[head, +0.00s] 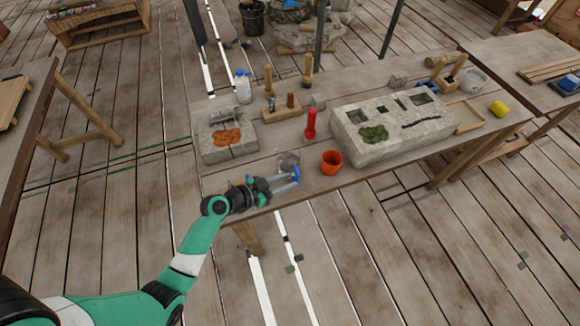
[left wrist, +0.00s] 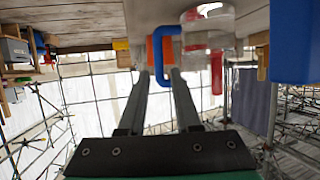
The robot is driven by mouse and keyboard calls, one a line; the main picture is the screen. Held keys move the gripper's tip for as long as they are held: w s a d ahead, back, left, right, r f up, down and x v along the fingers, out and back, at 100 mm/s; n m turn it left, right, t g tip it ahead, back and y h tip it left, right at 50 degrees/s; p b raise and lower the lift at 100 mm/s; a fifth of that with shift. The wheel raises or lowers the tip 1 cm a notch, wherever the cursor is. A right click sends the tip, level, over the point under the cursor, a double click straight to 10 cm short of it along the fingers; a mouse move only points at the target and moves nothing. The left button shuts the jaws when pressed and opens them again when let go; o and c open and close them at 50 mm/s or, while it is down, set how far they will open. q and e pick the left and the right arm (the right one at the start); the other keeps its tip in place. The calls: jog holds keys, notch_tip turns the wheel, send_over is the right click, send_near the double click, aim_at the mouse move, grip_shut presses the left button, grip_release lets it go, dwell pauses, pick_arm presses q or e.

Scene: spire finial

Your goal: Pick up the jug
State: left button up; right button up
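The jug (head: 289,160) is a small clear vessel with a blue handle (head: 296,174), standing near the front edge of the workbench. My left gripper (head: 293,181) reaches in from the front left, level with the handle. In the left wrist view the picture is upside down; the clear jug (left wrist: 212,28) hangs at the top with its blue handle (left wrist: 158,62) between my left fingertips (left wrist: 160,76). The fingers look spread, with a gap around the handle bar; I see no firm contact. My right gripper is not in view.
An orange cup (head: 332,162) stands right of the jug, with a red-handled tool (head: 310,124) behind. A stone block with orange material (head: 212,150) is to the left, and a larger stone block (head: 362,155) is to the right. A white bottle (head: 243,90) stands farther back.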

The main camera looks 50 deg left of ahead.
aim_at(298, 176)
pick_arm(q)
jog(key=x, duration=0.4)
jog(key=shift+w+d+r+b, duration=0.1)
jog(key=shift+w+b, duration=0.25)
jog(key=shift+w, duration=0.1)
grip_shut()
jog(key=shift+r, duration=0.1)
dwell(0.8)
